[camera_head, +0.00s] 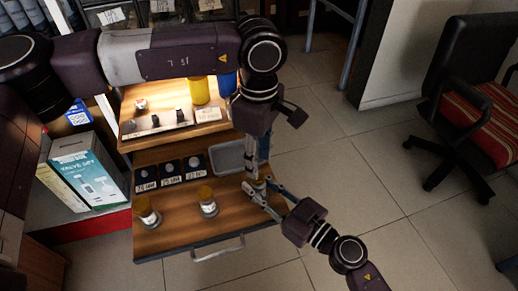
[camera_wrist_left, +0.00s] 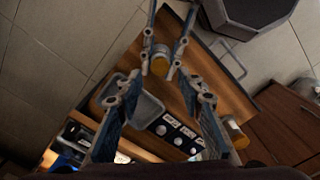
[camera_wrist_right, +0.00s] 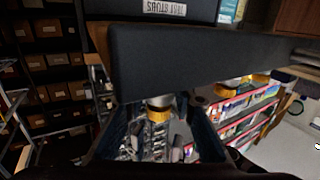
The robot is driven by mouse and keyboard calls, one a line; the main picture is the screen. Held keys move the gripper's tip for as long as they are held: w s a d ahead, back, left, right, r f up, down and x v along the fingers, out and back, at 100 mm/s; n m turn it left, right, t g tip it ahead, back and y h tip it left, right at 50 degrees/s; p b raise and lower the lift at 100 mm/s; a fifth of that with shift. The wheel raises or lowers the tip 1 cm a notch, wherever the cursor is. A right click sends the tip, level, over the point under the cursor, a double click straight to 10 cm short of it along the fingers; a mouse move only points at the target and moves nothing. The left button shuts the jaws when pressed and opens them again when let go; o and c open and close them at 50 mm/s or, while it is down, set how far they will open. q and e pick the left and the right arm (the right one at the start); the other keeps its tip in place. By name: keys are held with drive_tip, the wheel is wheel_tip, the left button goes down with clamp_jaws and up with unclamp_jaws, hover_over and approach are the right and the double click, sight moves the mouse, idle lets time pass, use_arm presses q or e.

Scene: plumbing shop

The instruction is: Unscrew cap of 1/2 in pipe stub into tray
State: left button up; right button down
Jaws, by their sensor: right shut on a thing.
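Capped pipe stubs with amber caps stand on the pulled-out wooden drawer: one at left (camera_head: 146,212), one in the middle (camera_head: 208,204), and the rightmost partly hidden by my grippers. Its cap (camera_wrist_left: 160,65) shows in the left wrist view, and also in the right wrist view (camera_wrist_right: 158,113). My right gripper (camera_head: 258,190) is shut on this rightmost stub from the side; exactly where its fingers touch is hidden. My left gripper (camera_wrist_left: 160,100) is open above it, pointing down, with nothing between its fingers. The grey tray (camera_head: 229,158) lies on the drawer behind the stub.
Black labelled holders (camera_head: 171,170) line the drawer behind the stubs. A yellow container (camera_head: 199,90) and a blue one (camera_head: 227,83) stand on the upper shelf. A valve box (camera_head: 90,170) is at left. A chair (camera_head: 480,95) stands right; the floor between is clear.

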use_arm(q)
drive_tip(key=shift+f, duration=2.6)
clamp_jaws()
drive_tip(key=n, duration=0.6)
drive_tip(key=shift+r, duration=0.2)
drive_tip(key=shift+r, duration=1)
